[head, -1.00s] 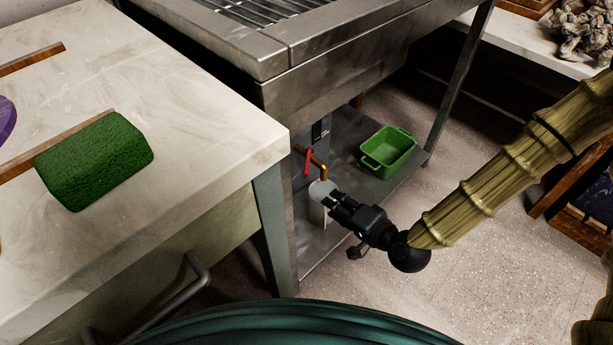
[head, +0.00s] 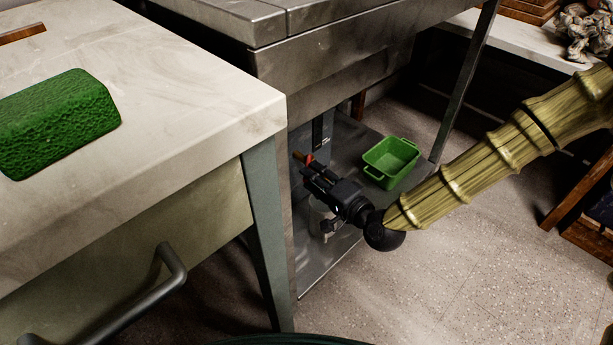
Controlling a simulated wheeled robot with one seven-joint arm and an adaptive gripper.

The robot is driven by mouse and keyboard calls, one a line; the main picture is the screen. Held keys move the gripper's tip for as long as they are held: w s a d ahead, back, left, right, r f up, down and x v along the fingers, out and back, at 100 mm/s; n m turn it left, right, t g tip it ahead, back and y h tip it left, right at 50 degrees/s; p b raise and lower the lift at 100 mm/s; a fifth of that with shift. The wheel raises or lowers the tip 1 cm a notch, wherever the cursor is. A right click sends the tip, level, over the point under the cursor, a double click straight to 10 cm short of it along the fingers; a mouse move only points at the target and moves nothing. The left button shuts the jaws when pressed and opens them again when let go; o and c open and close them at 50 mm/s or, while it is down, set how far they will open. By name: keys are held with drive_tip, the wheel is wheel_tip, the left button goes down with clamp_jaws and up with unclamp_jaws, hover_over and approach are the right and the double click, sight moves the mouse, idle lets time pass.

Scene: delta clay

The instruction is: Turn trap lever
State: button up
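The small red lever (head: 309,158) shows at the tap under the steel sink unit, just beyond my gripper's tips. A bit of the brass pipe (head: 297,156) shows beside it; the rest is hidden behind my gripper. My gripper (head: 303,169) is black and reaches up-left to the lever. Its tips overlap the lever area in the picture; I cannot tell whether they touch it or how far apart the fingers are. A pale cylindrical container (head: 318,222) stands on the lower shelf below my gripper, partly hidden by it.
A green tub (head: 391,162) sits on the metal lower shelf (head: 330,262), right of my gripper. The pale counter (head: 200,110) with a green block (head: 58,122) is at left; its leg (head: 266,235) stands close left of the tap. Open floor lies at right.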

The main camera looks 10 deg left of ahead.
drive_tip(key=shift+b+x, duration=0.65)
drive_tip(key=shift+x, duration=1.2)
clamp_jaws()
